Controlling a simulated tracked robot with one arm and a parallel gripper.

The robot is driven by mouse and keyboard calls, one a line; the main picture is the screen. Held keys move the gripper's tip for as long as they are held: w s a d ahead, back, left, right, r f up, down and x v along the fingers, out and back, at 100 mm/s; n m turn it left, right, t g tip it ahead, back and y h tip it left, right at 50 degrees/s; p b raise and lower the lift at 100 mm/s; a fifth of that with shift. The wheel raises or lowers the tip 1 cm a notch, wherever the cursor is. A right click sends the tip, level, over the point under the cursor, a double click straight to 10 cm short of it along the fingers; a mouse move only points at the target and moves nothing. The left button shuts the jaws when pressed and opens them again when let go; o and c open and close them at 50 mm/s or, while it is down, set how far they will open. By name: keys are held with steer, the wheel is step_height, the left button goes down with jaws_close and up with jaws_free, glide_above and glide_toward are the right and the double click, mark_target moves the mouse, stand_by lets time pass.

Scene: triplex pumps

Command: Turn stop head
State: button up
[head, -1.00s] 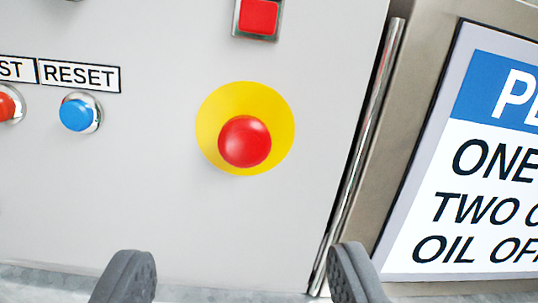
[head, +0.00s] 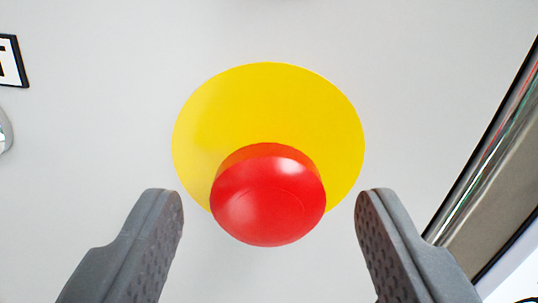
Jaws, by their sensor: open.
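The stop head is a round, glossy red mushroom button (head: 268,200) that stands out from a yellow disc (head: 270,100) on the grey panel. My gripper (head: 270,215) is open, with one dark grey finger to the left of the red head and one to the right. A gap shows between each fingertip and the head, and neither finger appears to touch it. The lower part of the yellow disc is hidden behind the head.
The light grey panel (head: 90,150) around the disc is flat and clear. A label's edge (head: 12,62) and part of a round fitting (head: 4,130) show at the far left. A metal panel edge (head: 490,160) runs diagonally at the right.

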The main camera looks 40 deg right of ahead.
steer(key=shift+x, duration=0.85)
